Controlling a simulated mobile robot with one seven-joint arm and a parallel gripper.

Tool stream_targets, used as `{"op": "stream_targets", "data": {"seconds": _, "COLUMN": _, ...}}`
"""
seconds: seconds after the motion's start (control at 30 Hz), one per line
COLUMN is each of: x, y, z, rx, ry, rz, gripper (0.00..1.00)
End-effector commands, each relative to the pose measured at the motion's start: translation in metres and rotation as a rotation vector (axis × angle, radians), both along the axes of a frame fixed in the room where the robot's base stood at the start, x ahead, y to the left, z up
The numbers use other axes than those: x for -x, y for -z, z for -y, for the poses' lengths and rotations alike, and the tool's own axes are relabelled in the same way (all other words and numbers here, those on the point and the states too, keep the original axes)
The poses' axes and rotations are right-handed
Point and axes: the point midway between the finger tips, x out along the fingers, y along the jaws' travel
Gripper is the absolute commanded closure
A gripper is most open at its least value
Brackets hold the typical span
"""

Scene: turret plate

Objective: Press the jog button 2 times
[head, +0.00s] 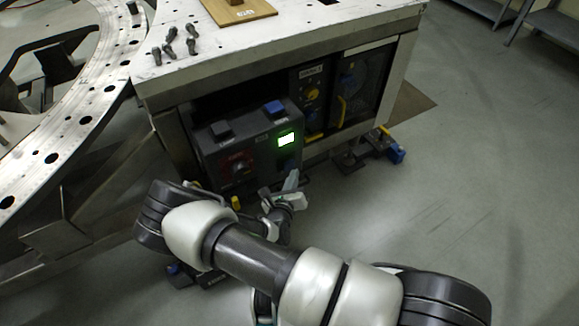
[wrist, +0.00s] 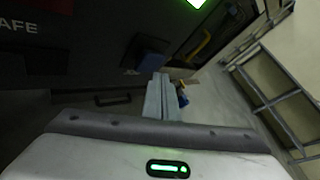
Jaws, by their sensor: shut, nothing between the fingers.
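A dark control box (head: 243,145) sits in the bay under the white plate. Its front has a lit green display (head: 286,139), a red knob (head: 239,168) and a blue button (head: 289,163) below the display. A black button (head: 221,129) and another blue button (head: 274,107) are on its top. I cannot read which one is labelled jog. My gripper (head: 293,176) is shut and empty, just below the front blue button. In the wrist view, the fingertips (wrist: 161,76) point at the blue button (wrist: 150,54), just below it; I cannot tell whether they touch.
A panel with a yellow knob (head: 312,94) stands right of the box. A blue-ended clamp (head: 396,153) is on the floor at right.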

Motion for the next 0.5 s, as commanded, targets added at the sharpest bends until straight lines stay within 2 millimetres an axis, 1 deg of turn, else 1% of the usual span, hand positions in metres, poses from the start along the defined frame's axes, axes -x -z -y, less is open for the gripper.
{"op": "stream_targets", "data": {"seconds": 0.23, "x": -0.001, "y": -0.0001, "z": -0.0006, "rx": -0.001, "ry": 0.0, "rz": 0.0, "gripper": 1.0}}
{"op": "stream_targets", "data": {"seconds": 0.5, "x": -0.0072, "y": 0.0, "z": -0.0048, "rx": -0.001, "ry": 0.0, "rz": 0.0, "gripper": 1.0}}
